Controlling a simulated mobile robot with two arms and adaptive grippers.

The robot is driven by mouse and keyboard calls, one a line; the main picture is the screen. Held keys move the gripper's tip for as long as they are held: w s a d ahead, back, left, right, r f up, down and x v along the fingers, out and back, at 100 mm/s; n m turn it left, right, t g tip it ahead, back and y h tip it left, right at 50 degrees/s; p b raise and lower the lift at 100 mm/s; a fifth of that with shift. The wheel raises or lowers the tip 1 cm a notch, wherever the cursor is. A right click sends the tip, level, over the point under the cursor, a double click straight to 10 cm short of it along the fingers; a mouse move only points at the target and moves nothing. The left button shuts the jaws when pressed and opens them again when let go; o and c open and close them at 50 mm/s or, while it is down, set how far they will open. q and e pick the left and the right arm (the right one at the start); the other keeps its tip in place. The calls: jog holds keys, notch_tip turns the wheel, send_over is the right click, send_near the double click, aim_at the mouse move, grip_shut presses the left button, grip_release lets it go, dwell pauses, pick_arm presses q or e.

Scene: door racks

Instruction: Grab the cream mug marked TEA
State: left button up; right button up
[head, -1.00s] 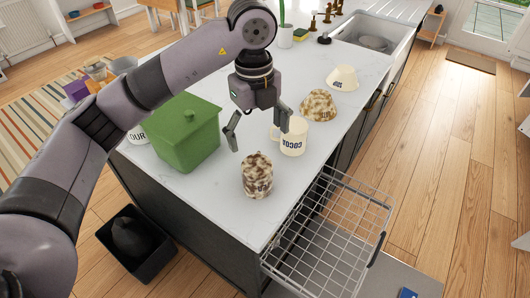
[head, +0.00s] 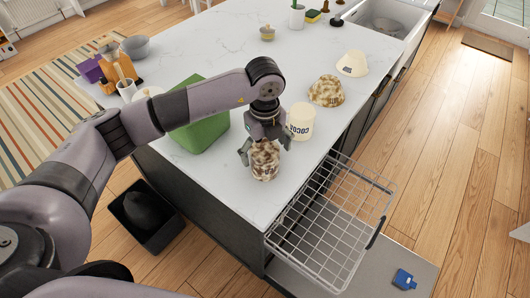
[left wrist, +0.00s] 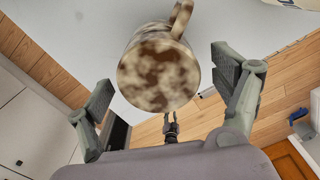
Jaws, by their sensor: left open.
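I see no mug with readable TEA lettering. A brown-and-cream speckled mug (head: 265,163) stands near the counter's front edge. In the left wrist view this mug (left wrist: 160,72) shows a speckled round end towards the camera and its handle at the top. My left gripper (head: 265,150) is above it, open, with its fingers (left wrist: 163,85) on either side of the mug and visibly apart from it. A cream mug marked COCOA (head: 301,121) stands just behind, to the right. What looks like my right gripper (left wrist: 171,128) shows small and dark in the left wrist view.
A green box (head: 203,135) stands left of the gripper, partly behind my arm. An open wire rack (head: 330,225) juts out below the counter's right edge. The counter's middle is clear.

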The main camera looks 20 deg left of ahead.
pick_arm(q)
jog(key=f, duration=0.1)
jog(key=f+p, duration=0.1)
jog(key=a+f, duration=0.1)
jog(key=shift+w+f+p, duration=0.3)
jog(key=shift+p, duration=0.1)
jog(key=shift+f, duration=0.45)
jog(key=shift+d, duration=0.1)
jog(key=c, duration=1.5)
pick_arm(e)
jog(key=shift+s+d+r, duration=0.1)
jog(key=shift+s+r, duration=0.3)
jog(key=shift+r, duration=0.2)
jog(key=shift+s+d+r, duration=0.1)
jog(key=shift+s+r, duration=0.25)
jog(key=shift+r, duration=0.2)
